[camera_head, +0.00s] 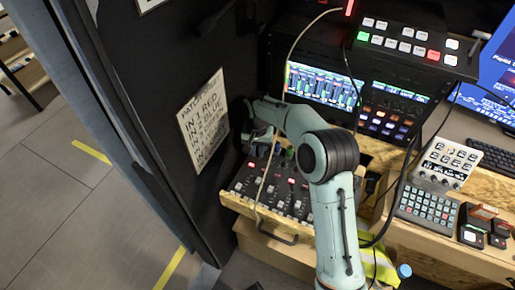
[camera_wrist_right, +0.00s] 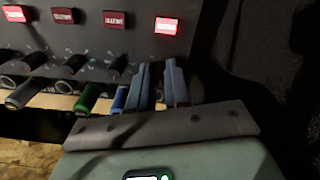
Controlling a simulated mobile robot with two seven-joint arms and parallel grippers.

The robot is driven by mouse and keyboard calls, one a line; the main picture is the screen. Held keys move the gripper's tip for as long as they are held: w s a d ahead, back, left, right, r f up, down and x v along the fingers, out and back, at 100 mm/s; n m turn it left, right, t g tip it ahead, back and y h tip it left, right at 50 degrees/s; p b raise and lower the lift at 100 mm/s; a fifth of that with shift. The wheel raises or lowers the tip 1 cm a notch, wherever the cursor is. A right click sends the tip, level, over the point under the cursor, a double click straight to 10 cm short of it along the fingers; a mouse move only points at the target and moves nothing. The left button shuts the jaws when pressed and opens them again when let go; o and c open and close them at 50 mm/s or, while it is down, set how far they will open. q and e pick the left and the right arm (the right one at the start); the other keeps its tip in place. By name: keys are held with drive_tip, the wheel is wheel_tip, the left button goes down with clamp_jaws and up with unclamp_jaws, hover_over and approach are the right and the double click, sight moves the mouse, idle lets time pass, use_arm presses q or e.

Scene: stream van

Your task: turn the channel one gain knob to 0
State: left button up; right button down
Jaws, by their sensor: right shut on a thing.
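The mixer panel (camera_head: 285,190) lies in a wooden tray, with knobs and lit red buttons. My right gripper (camera_head: 262,142) is at its far left end in the head view. In the right wrist view the gripper (camera_wrist_right: 160,85) points at the panel (camera_wrist_right: 200,50), its two grey fingers close around a dark knob that they mostly hide. Its label and pointer cannot be read. A blue knob (camera_wrist_right: 120,98) and a green knob (camera_wrist_right: 88,98) stand beside the fingers. A lit red button (camera_wrist_right: 166,26) is just beyond them. My left gripper is not in view.
A handwritten patch sheet (camera_head: 203,118) hangs on the dark wall close left of the gripper. A pale cable (camera_head: 266,165) hangs across the panel. A rack with a lit screen (camera_head: 325,87) stands behind. A keypad (camera_head: 427,207) is at right.

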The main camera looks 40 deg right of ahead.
drive_tip(key=n+p, duration=0.2)
drive_tip(key=n, duration=0.4)
drive_tip(key=shift+r, duration=0.1)
drive_tip(key=n+p, duration=0.2)
drive_tip(key=n, duration=0.4)
drive_tip(key=shift+n, duration=0.3)
drive_tip(key=n+p, duration=0.2)
drive_tip(key=n, duration=0.4)
drive_tip(key=shift+w, duration=0.1)
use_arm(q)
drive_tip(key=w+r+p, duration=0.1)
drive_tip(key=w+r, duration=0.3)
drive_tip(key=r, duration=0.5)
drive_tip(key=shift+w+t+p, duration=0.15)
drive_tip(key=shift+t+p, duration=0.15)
use_arm(e)
drive_tip(key=n, duration=0.6)
drive_tip(key=c, duration=1.1)
unclamp_jaws()
